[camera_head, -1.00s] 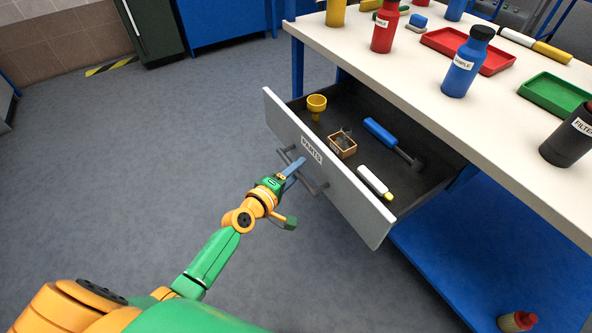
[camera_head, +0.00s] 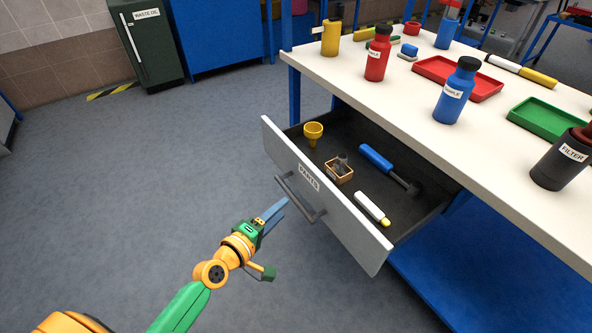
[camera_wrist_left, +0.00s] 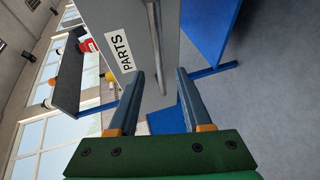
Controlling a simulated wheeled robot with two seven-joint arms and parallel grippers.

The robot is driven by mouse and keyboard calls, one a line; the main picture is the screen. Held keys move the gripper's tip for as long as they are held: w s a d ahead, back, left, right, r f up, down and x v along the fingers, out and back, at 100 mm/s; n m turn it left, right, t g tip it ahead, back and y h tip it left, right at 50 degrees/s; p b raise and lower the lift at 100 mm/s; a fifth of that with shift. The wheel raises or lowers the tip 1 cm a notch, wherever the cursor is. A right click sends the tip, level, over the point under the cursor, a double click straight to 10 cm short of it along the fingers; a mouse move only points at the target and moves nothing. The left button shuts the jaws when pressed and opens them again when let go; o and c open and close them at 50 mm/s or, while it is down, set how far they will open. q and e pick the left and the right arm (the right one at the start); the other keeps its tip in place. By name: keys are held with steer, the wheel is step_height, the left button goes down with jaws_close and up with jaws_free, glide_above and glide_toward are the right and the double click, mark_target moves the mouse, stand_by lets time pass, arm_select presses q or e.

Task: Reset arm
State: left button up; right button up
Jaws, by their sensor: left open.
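My left gripper (camera_head: 277,210) is in front of the open drawer (camera_head: 326,204) labelled PARTS, a little to the left of its grey bar handle (camera_head: 299,199). In the left wrist view, the two blue-grey fingers of my left gripper (camera_wrist_left: 157,98) stand apart, with the drawer front (camera_wrist_left: 115,28) and the handle (camera_wrist_left: 155,45) beyond them. Nothing is held between the fingers. My right gripper is not in view.
The drawer holds a yellow funnel-like part (camera_head: 313,133), a small box (camera_head: 339,171), a blue-handled tool (camera_head: 378,158) and a white tube (camera_head: 372,208). Bottles and trays stand on the white bench (camera_head: 412,122). The floor (camera_head: 150,190) at left is clear.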

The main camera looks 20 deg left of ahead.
arm_select(q)
steer(key=s+f+m+g+y, duration=0.1)
steer(key=s+f+m+g, duration=0.1)
steer(key=s+f, duration=0.35)
steer(key=s+a+f+m+g+y, duration=0.1)
steer(key=s+f+m+g, duration=0.15)
steer(key=f, duration=0.65)
steer(key=s+f+m+g+y, duration=0.1)
steer(key=s+f+m+g, duration=0.1)
steer(key=s+f, duration=0.35)
steer(key=s+f+m+g, duration=0.35)
steer(key=s+f, duration=0.25)
steer(key=s, duration=0.3)
steer(key=s+f+m+g, duration=0.3)
steer(key=s+f+m, duration=0.25)
steer(key=s, duration=0.35)
steer(key=s+r+y+p, duration=0.1)
steer(key=s+r+p, duration=0.2)
steer(key=r+p, duration=1.1)
steer(key=shift+s+m+g+p, duration=0.2)
steer(key=shift+m+g+p, duration=0.15)
steer(key=shift+p, duration=0.15)
